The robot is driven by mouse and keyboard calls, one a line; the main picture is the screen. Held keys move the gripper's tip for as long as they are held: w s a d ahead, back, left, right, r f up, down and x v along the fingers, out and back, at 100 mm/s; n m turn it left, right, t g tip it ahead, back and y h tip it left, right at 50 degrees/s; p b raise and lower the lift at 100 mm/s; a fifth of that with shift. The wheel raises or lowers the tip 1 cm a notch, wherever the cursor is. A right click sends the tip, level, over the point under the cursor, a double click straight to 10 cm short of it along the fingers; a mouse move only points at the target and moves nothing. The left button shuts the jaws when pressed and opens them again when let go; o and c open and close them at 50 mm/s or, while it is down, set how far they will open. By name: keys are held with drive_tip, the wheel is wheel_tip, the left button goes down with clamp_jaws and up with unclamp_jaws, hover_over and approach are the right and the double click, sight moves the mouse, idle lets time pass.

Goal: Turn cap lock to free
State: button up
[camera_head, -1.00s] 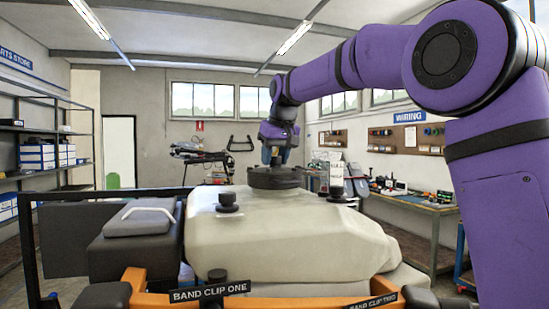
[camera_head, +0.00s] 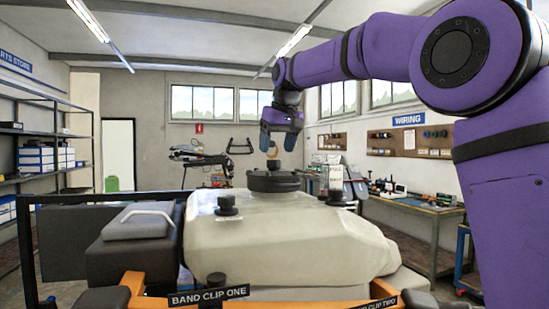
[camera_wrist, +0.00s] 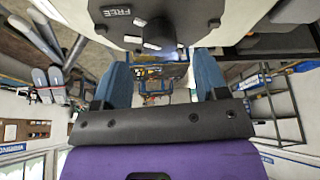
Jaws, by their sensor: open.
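The round black cap (camera_head: 273,181) sits on top of the pale tank (camera_head: 290,240) in the head view, with a small dark knob (camera_head: 273,164) standing up at its centre. In the wrist view the dark cap (camera_wrist: 195,12) is at the top edge, upside down, with a FREE label (camera_wrist: 124,11) and small white marks on it. The knob (camera_wrist: 161,31) shows there too. My gripper (camera_head: 278,148) is open and empty above the cap, apart from it. Its two blue fingers are spread in the wrist view (camera_wrist: 163,68). I cannot tell which mark the lock points to.
Two smaller black caps stand on the tank, one at left (camera_head: 227,205) and one at right (camera_head: 337,194). An orange frame with a BAND CLIP ONE label (camera_head: 208,296) runs along the front. A dark box (camera_head: 133,245) sits at left. The air around my gripper is clear.

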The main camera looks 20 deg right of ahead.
drive_tip(key=v, duration=0.6)
idle(0.3)
drive_tip(key=s+d+f, duration=0.1)
drive_tip(key=s+f, duration=0.2)
drive_tip(key=s, duration=0.3)
drive_tip(key=s+d+f+m, duration=0.1)
drive_tip(key=s+d+f, duration=0.15)
drive_tip(key=s, duration=0.35)
drive_tip(key=s+d+f, duration=0.1)
drive_tip(key=s+f, duration=0.3)
drive_tip(key=s, duration=0.3)
drive_tip(key=s+d+f+m, duration=0.1)
drive_tip(key=s+f, duration=1.6)
drive_tip(key=shift+d+f+t+h, duration=0.15)
drive_tip(key=shift+d+t+h, duration=0.15)
drive_tip(key=shift+d+h, duration=0.1)
